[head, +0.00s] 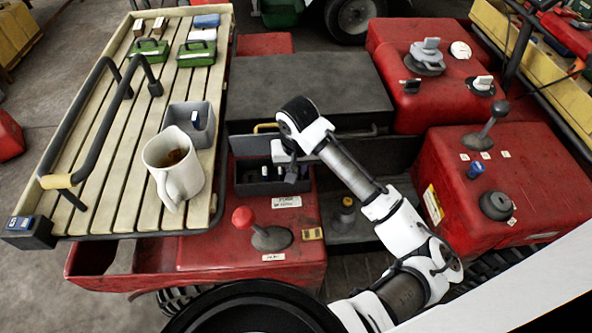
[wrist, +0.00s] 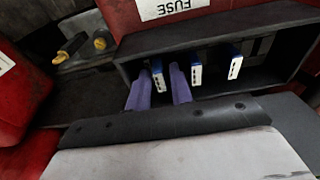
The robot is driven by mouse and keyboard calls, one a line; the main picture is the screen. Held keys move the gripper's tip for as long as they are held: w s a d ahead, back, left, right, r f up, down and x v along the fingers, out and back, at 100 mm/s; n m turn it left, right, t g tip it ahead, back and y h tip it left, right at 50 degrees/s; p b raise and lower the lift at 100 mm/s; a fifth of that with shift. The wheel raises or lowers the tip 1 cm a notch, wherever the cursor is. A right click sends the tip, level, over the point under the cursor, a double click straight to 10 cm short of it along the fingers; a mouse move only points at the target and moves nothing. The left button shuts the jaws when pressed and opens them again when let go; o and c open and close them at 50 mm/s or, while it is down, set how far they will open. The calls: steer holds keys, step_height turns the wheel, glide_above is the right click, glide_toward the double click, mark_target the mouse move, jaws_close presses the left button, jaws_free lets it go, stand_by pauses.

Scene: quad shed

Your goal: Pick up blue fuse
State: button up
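My gripper (head: 291,176) points down into the dark fuse box (head: 243,188) beside the red body. In the wrist view, its two purple-looking fingers (wrist: 160,70) are apart. One is on each side of the leftmost blue fuse (wrist: 158,76), which has a white face. Narrow gaps seem to show between fuse and fingers; contact is hard to judge. A middle fuse (wrist: 196,75) stands just right of the right finger, and another fuse (wrist: 235,63) is farther right. In the head view, my gripper partly hides the box's contents.
A FUSE label (head: 287,201) is beside the box. A red-knobbed lever (head: 243,217) stands in front. The slatted rack (head: 100,160) at left carries a white mug (head: 174,170) and a grey holder (head: 205,136) with a blue item. A dark lid (head: 305,90) is behind.

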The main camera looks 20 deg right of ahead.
mark_target(296, 169)
jaws_close()
steer(key=shift+r, duration=0.2)
step_height(296, 169, up, 20)
steer(key=b, duration=0.1)
steer(key=shift+f, duration=0.15)
stand_by(0.5)
